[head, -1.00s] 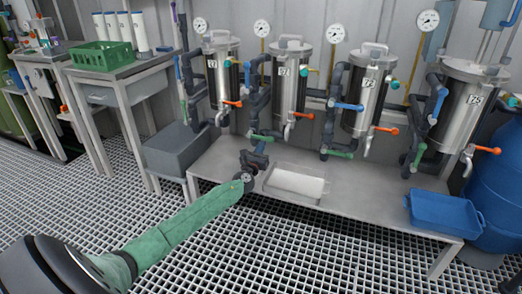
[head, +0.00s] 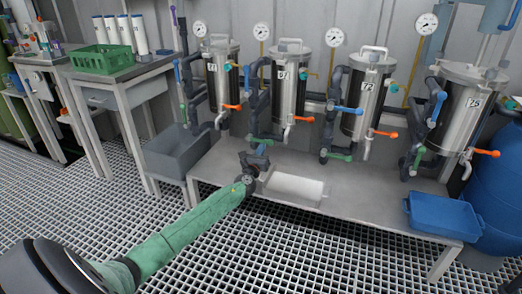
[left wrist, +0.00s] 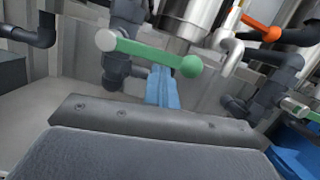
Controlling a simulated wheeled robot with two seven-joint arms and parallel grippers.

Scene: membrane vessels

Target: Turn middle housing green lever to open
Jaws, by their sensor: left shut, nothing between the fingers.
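Several steel housings with dark pipes stand in a row on a grey bench. The housing second from the left (head: 287,85) has a green lever (head: 264,138) low on its pipework, below its front. In the left wrist view this green lever (left wrist: 150,53) lies crosswise, sloping slightly down to a round green end. My left gripper (head: 262,150) is just below and in front of the lever. Its blue fingers (left wrist: 163,85) are shut and empty, close under the lever; whether they touch it I cannot tell. My right gripper is not in view.
Other green levers (head: 337,156) sit low on the housings to the right. Orange levers (head: 304,118) and blue levers (head: 349,108) are close by.

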